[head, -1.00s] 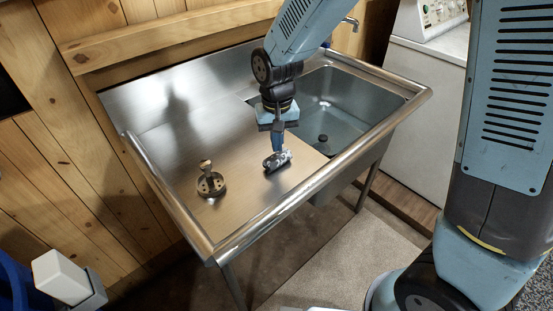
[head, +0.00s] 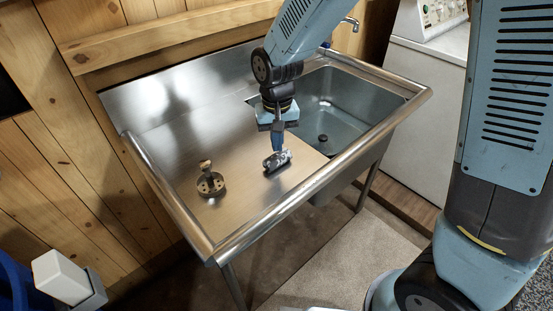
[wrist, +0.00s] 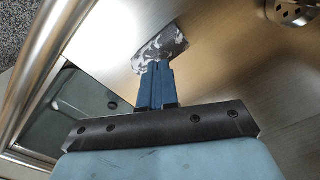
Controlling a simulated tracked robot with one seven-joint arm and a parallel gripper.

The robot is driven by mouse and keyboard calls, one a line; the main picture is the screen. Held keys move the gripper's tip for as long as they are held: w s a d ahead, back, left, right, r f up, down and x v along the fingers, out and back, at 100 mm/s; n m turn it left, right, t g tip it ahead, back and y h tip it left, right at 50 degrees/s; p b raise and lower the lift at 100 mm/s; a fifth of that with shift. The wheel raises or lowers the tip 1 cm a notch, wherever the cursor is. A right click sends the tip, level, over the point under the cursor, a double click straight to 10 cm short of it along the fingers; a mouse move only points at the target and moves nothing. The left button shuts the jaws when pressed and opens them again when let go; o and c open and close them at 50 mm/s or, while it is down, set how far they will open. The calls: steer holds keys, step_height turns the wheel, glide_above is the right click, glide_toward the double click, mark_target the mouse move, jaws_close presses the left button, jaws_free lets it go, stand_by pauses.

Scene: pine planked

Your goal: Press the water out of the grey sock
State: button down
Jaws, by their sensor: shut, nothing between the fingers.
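The grey sock (head: 279,161), mottled grey and white, lies as a small bundle on the steel drainboard (head: 235,200) left of the sink basin. It also shows in the wrist view (wrist: 160,47). My gripper (head: 276,149) points down at the sock with its blue fingers shut together and nothing between them. In the wrist view, the fingertips (wrist: 155,66) meet the sock's near edge in the picture. They look to be against or just over it; I cannot tell how hard they press. No water is clearly visible around the sock.
A round perforated metal piece with an upright knob (head: 210,184) stands on the drainboard left of the sock. The sink basin (head: 345,110) is at the right, with a dark drain. A raised rolled rim (head: 290,200) edges the front. Drainboard between is clear.

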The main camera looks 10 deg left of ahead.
steer(key=shift+s+f, duration=0.1)
steer(key=shift+f, duration=0.85)
stand_by(0.8)
steer(key=shift+r, duration=0.1)
stand_by(3.6)
step_height(320, 180, up, 8)
stand_by(1.1)
stand_by(0.3)
